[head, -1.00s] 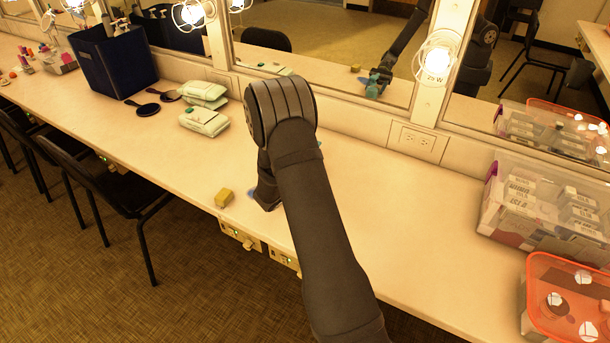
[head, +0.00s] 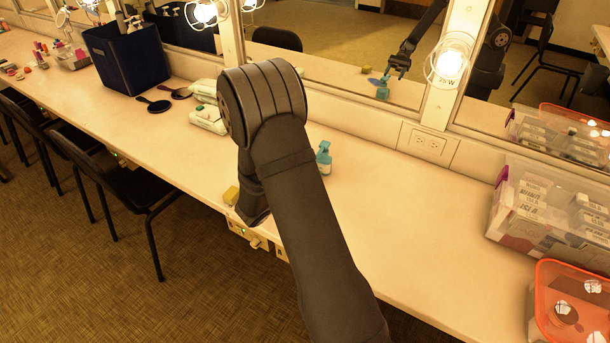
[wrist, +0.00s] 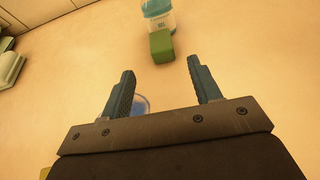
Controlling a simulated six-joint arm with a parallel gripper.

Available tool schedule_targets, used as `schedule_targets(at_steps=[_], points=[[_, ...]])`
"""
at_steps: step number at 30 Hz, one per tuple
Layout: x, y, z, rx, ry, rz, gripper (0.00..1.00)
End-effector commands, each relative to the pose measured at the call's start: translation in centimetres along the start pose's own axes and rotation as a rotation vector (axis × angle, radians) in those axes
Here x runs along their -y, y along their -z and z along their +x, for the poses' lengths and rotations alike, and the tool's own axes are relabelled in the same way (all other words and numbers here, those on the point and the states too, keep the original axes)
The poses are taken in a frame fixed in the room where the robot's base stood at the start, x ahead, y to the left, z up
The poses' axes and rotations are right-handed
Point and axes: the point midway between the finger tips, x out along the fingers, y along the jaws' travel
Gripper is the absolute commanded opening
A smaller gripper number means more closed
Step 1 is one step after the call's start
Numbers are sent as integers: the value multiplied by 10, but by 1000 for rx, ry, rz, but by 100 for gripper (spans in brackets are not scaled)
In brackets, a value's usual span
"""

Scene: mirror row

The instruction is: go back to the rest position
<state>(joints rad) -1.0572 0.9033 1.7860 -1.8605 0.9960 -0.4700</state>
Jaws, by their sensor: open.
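My gripper (wrist: 161,65) is open in the wrist view, with two teal fingers apart and nothing between them. In the head view my own arm hides it, but its reflection shows in the mirror above a bottle's reflection. A teal bottle (head: 324,160) stands upright on the counter, just right of my arm. In the wrist view the bottle (wrist: 158,14) is beyond the fingertips, with a green block-like part (wrist: 161,46) on its near side. I cannot tell whether that part belongs to the bottle. A blue round thing (wrist: 141,104) lies partly behind the left finger.
A yellow block (head: 231,195) lies near the counter's front edge, left of my arm. Wipes packs (head: 208,119), dark hand mirrors (head: 158,104) and a navy bin (head: 127,58) are at left. A clear box (head: 545,210) and orange container (head: 572,305) are at right. The right-middle counter (head: 400,215) is clear.

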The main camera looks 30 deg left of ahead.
Motion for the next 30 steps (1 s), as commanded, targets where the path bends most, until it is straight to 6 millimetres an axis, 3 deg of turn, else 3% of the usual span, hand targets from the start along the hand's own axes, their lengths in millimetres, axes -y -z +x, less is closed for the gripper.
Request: schedule_targets(at_steps=[8,22,30], points=[[1,0,28,0,3,1,57],[1,0,121,0,3,1,57],[0,-23,111,1,-1,1,57]])
